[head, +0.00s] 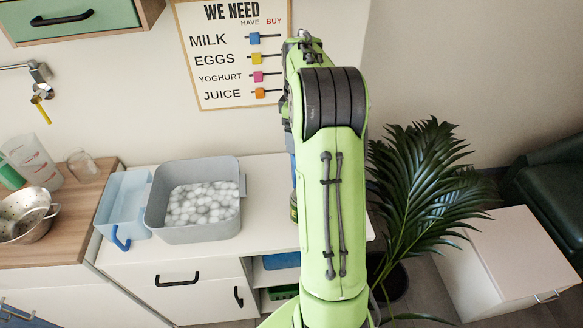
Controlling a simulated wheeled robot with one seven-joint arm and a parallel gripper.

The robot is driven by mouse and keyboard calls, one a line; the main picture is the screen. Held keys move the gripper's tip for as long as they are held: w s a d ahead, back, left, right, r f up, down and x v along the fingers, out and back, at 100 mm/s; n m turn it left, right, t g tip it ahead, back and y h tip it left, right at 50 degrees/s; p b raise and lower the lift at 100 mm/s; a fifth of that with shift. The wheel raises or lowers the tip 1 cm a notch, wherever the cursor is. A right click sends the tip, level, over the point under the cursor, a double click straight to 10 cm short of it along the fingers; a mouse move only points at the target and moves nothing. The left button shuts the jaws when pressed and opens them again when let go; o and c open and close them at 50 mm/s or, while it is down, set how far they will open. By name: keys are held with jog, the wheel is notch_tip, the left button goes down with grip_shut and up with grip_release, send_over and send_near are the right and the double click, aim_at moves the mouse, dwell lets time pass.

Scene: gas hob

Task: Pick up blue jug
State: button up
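A light blue, see-through open container with a darker blue handle at its front, which looks like the blue jug (124,196), stands on the white counter left of the grey bin. Its right side is close to the bin; I cannot tell if they touch. My green arm rises through the middle of the head view, to the right of the jug and apart from it. My gripper's fingers do not show; the arm hides whatever is behind it.
The grey bin (193,235) holds many whitish balls. A wooden worktop (75,232) on the left carries a metal colander (27,214), a measuring jug (36,160) and a glass (82,165). A bottle (293,207) stands partly hidden behind my arm. A plant (420,190) is at right.

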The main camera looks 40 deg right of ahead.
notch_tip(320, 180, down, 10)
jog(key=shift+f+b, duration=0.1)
jog(key=shift+b, duration=1.15)
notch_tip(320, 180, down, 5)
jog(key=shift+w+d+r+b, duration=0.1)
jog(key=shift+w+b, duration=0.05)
jog(key=shift+b, duration=0.5)
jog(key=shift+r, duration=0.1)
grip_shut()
